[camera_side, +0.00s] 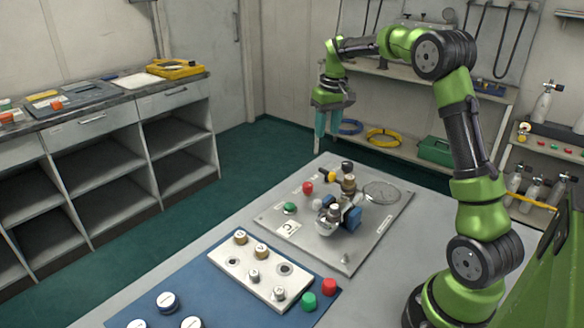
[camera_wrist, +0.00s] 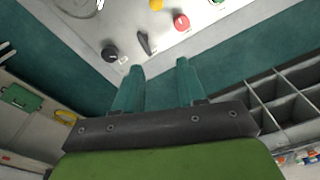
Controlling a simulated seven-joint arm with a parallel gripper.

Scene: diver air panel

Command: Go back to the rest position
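My gripper (camera_side: 328,133) hangs with its teal fingers pointing down, past the far edge of the table and well above the floor. In the wrist view my gripper (camera_wrist: 161,68) shows its two fingers apart, with only floor and table edge between them. It is open, empty and touches nothing. The grey air panel (camera_side: 285,239) lies on the table, nearer the camera than my gripper. It carries a red knob (camera_side: 308,188), a green knob (camera_side: 289,208), a blue block (camera_side: 351,218) and metal fittings.
A white tray (camera_side: 222,263) with several metal caps lies on a blue mat (camera_side: 195,275) at the front. Beside it stand a green cap (camera_side: 309,302) and a red cap (camera_side: 330,287). Shelves (camera_side: 400,148) stand behind my gripper. Open floor lies to its left.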

